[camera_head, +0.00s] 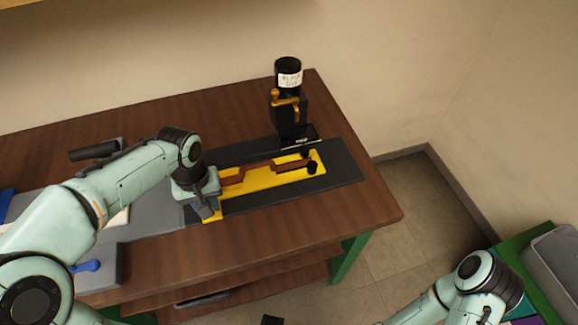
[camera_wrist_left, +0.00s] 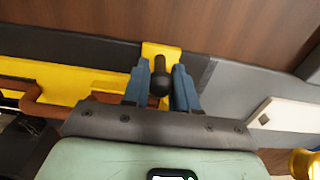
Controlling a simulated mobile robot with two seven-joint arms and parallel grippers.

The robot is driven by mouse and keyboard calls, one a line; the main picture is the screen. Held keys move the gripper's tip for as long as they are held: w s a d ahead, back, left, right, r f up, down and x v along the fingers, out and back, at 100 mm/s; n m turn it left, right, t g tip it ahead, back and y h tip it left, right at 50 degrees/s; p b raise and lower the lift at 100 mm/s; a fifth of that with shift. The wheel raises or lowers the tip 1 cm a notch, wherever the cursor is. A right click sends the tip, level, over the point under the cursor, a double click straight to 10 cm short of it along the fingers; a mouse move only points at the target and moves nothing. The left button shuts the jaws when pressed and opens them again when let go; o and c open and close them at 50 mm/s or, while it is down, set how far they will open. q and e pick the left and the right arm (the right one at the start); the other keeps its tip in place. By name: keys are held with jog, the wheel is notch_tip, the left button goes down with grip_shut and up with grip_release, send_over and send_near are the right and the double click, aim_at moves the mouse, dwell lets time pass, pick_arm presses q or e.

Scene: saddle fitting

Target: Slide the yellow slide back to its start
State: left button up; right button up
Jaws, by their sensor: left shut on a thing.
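The yellow slide (camera_head: 290,183) lies along a dark track (camera_head: 345,172) on the bench, with a brown piece (camera_head: 262,170) on top of it and a dark round knob (camera_head: 312,167) near its right end. My left gripper (camera_head: 208,207) is at the slide's left end. In the left wrist view its blue fingers (camera_wrist_left: 160,92) stand on both sides of a black knob (camera_wrist_left: 160,82) on the yellow slide (camera_wrist_left: 100,82), shut on it. In the head view the gripper hides that knob. My right arm shows at bottom right, but its gripper is out of view.
A black post with a yellow lever (camera_head: 285,98) and a labelled dark bottle (camera_head: 289,75) stands behind the slide's right part. A blue-handled item (camera_head: 86,266) lies at the left on grey. The wooden bench (camera_head: 300,225) is bare in front of the track.

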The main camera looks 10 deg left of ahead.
pick_arm(q)
jog(key=shift+s+a, duration=0.45)
jog(key=shift+a, duration=0.3)
jog(key=shift+s+a, duration=0.4)
jog(key=shift+a, duration=0.3)
jog(key=shift+s+a, duration=0.45)
jog(key=shift+a, duration=0.3)
jog(key=shift+o, duration=0.3)
jog(key=shift+o, duration=0.7)
jog(key=shift+s+a, duration=0.1)
jog(key=shift+a, duration=0.05)
jog(key=o, duration=0.6)
jog(key=shift+s+a, duration=0.1)
jog(key=shift+r, duration=0.1)
